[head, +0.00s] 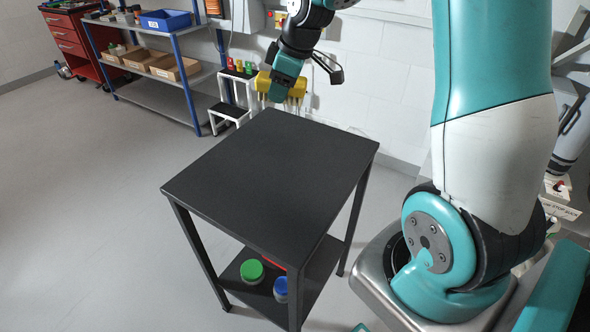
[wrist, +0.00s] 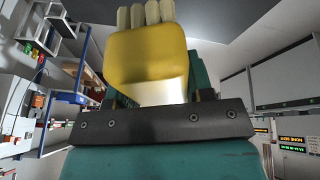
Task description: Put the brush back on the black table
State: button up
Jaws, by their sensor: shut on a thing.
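The black table (head: 270,180) stands in the middle of the head view, and its top is bare. My gripper (head: 281,87) is shut on the brush and appears just above the table's far edge. The brush has a yellow body (head: 298,86) and pale bristles. Part of the yellow body is hidden behind my gripper in the head view. The wrist view shows the yellow brush (wrist: 150,58) between my fingers, with its bristles pointing away from the wrist. I cannot tell whether the brush is over the tabletop or beyond it.
A green-lidded jar (head: 252,270), a blue-lidded jar (head: 281,288) and a partly hidden red thing sit on the table's lower shelf. A small white step stand (head: 229,108) holds several coloured items behind the table. A shelf with a blue bin (head: 166,20) stands back left. The left floor is clear.

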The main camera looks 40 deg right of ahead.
aim_at(290, 166)
jog(key=shift+g, duration=0.6)
jog(key=s+r, duration=0.2)
jog(key=s, duration=0.1)
jog(key=shift+s+d, duration=0.2)
jog(key=shift+s, duration=0.4)
jog(key=shift+y, duration=0.3)
notch_tip(290, 166, down, 20)
jog(key=shift+r+b, duration=0.25)
jog(key=shift+b, duration=0.45)
jog(key=o, duration=1)
jog(key=shift+c, duration=0.2)
jog(key=shift+r, duration=0.1)
